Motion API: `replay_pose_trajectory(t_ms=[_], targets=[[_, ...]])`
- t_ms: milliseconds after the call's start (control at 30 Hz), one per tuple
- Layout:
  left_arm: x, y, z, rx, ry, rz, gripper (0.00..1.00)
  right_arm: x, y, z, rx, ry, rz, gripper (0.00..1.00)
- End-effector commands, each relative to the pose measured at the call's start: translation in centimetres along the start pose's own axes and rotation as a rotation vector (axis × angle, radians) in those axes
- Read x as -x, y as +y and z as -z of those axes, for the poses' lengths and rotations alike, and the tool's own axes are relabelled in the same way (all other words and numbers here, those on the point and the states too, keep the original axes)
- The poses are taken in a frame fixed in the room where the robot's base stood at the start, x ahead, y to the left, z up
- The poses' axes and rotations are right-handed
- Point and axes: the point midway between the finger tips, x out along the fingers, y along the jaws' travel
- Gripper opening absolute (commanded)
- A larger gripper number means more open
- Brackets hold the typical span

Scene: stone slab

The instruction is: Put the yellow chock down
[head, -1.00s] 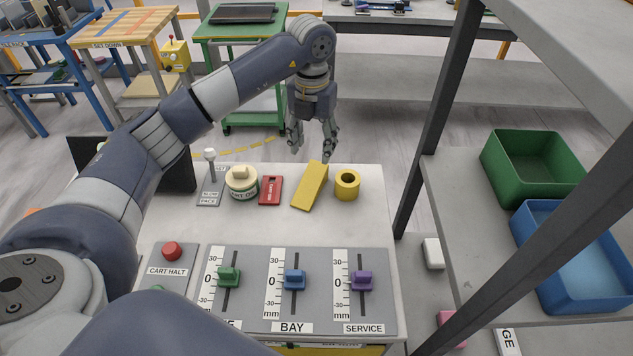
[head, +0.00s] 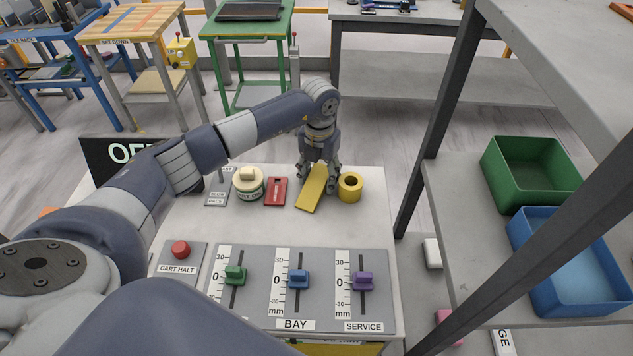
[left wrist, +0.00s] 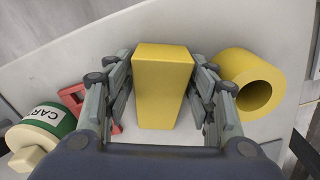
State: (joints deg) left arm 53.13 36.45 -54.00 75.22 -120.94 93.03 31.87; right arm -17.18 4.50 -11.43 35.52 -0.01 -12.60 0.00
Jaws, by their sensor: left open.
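The yellow chock (head: 311,191), a wedge-shaped block, rests on the pale slab top (head: 225,225) near its far edge. My left gripper (head: 318,180) is low at the chock's far end, pointing down. It is open, with its fingers on either side of the chock. In the left wrist view the chock (left wrist: 163,85) lies between the two open fingers (left wrist: 163,70); whether either finger touches it is hard to tell. My right gripper is not in view.
A yellow ring (head: 350,186) stands close right of the chock. A red tag (head: 276,191) and a round cream-and-green knob (head: 248,183) are left. Sliders and a red halt button (head: 180,249) are nearer. A shelf post (head: 432,130) rises at right.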

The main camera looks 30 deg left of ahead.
Motion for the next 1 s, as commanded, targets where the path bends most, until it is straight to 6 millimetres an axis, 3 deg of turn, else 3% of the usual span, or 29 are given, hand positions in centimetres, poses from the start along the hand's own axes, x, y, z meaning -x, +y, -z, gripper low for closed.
replay_pose_trajectory(t_ms=[67, 233, 633, 1000], targets=[[0.0, 0.0, 0.0, 0.0, 0.0, 0.0, 0.52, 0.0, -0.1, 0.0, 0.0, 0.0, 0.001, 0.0], [0.0, 0.0, 0.0, 0.0, 0.0, 0.0, 0.15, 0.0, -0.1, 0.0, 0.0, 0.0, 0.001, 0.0], [0.9, 0.0, -0.1, 0.001, -0.003, 0.0, 0.11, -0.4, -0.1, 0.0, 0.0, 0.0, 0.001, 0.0], [7.9, 0.0, -0.1, 0.0, -0.005, 0.0, 0.11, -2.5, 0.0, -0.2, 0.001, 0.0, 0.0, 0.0]])
